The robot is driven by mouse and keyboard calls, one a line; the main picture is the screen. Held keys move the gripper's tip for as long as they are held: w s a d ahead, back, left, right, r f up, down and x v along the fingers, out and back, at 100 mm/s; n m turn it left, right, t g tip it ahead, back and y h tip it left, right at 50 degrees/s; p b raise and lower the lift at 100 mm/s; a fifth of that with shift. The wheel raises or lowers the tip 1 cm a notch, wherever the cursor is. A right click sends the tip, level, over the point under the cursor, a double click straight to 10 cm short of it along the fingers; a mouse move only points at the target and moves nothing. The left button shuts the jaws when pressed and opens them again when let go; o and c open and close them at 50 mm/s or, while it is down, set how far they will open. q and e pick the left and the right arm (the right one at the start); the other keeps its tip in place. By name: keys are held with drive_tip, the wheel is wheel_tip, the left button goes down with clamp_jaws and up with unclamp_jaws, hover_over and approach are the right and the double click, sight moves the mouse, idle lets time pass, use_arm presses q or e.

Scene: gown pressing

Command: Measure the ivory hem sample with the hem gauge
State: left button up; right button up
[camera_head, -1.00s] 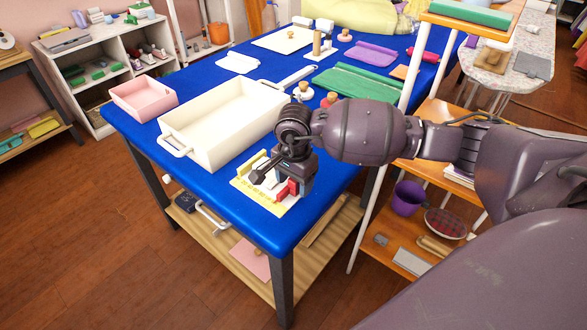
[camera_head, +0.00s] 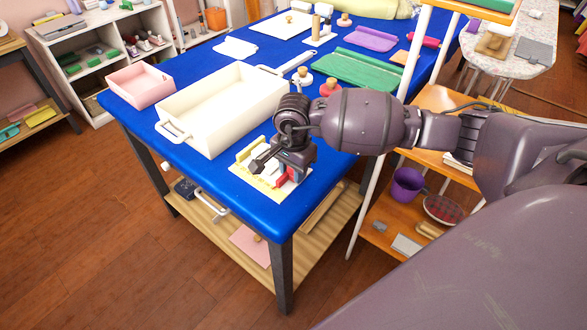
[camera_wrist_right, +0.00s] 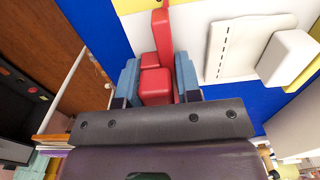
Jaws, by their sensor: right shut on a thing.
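My right gripper (camera_head: 287,176) is shut on the red hem gauge (camera_head: 281,182), above the near corner of the blue table. In the right wrist view, the blue fingers of my gripper (camera_wrist_right: 158,82) flank the gauge's red block, and its narrow red arm (camera_wrist_right: 161,30) reaches up over a pale board. The ivory hem sample (camera_wrist_right: 232,47), a pale panel with a dashed stitch line, lies to the right of the gauge, apart from it. In the head view my wrist partly hides the sample. Whether the gauge touches the board is unclear. My left gripper is out of view.
The pale board with yellow markings (camera_head: 246,176) lies near the table's front edge. A large cream tray (camera_head: 185,130) stands just behind it, with a pink bin (camera_head: 140,88) to the left. Green cloth (camera_head: 352,70) lies farther back. A wooden shelf unit stands at the right.

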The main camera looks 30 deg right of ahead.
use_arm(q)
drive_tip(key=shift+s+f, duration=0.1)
use_arm(e)
drive_tip(key=shift+w, duration=0.1)
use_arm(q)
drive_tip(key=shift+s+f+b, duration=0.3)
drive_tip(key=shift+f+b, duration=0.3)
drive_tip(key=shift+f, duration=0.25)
use_arm(e)
drive_tip(key=shift+w+a, duration=0.25)
drive_tip(key=shift+w, duration=0.4)
drive_tip(key=shift+w+a, duration=0.2)
drive_tip(key=shift+w, duration=0.4)
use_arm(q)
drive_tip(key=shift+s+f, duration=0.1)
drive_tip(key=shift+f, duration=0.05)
use_arm(e)
drive_tip(key=shift+w+a, duration=0.1)
drive_tip(key=shift+w, duration=0.25)
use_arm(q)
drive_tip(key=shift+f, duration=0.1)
use_arm(e)
drive_tip(key=o, duration=1)
drive_tip(key=shift+r, duration=0.15)
drive_tip(key=shift+r, duration=0.1)
